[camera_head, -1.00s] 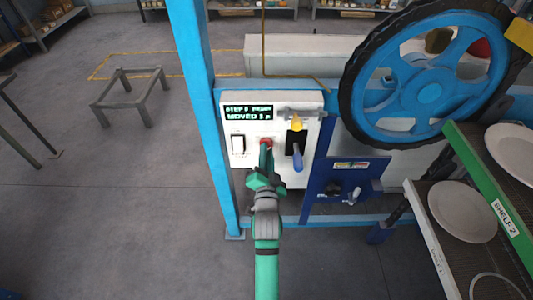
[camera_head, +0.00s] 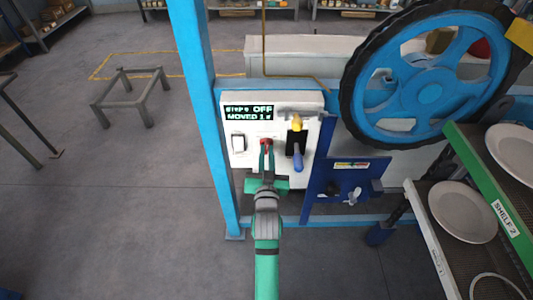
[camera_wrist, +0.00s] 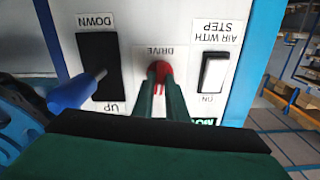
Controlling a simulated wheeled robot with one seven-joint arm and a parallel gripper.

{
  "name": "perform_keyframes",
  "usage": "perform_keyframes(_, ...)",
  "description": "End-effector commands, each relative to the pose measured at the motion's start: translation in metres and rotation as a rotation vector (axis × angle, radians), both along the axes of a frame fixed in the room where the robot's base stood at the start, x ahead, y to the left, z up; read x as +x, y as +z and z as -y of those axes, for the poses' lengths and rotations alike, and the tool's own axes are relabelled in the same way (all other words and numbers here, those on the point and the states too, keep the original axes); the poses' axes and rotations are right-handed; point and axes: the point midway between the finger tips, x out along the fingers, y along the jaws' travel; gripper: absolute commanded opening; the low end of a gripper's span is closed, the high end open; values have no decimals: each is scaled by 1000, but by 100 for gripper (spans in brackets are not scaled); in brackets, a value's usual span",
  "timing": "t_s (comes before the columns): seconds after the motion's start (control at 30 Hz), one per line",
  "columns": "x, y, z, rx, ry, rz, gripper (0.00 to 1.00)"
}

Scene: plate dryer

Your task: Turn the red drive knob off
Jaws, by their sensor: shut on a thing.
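The red drive knob (camera_head: 266,143) sits in the middle of the white control panel (camera_head: 240,160), below the display. The display (camera_head: 249,113) reads "OFF" on its top line and "MOVED 1" on the lower one. My gripper (camera_head: 266,150) reaches up to the panel and its green fingers are shut on the knob. In the wrist view, upside down, the red knob (camera_wrist: 160,70) shows between the fingertips (camera_wrist: 160,88) under the "DRIVE" label. The fingers hide part of the knob.
A white rocker switch (camera_head: 238,143) is left of the knob. A lever with a blue handle (camera_head: 298,160) is close on the right. A blue box (camera_head: 345,180) is at lower right. A blue post (camera_head: 205,120) stands left; plates (camera_head: 462,211) lie on shelves at right.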

Motion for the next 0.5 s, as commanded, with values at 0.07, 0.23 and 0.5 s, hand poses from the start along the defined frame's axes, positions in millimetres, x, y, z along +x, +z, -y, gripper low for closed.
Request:
perform_keyframes(0.07,0,0,-1,-73,1,-1,0)
perform_keyframes(0.23,0,0,-2,-234,2,-1,0)
perform_keyframes(0.5,0,0,-2,-489,2,0,0)
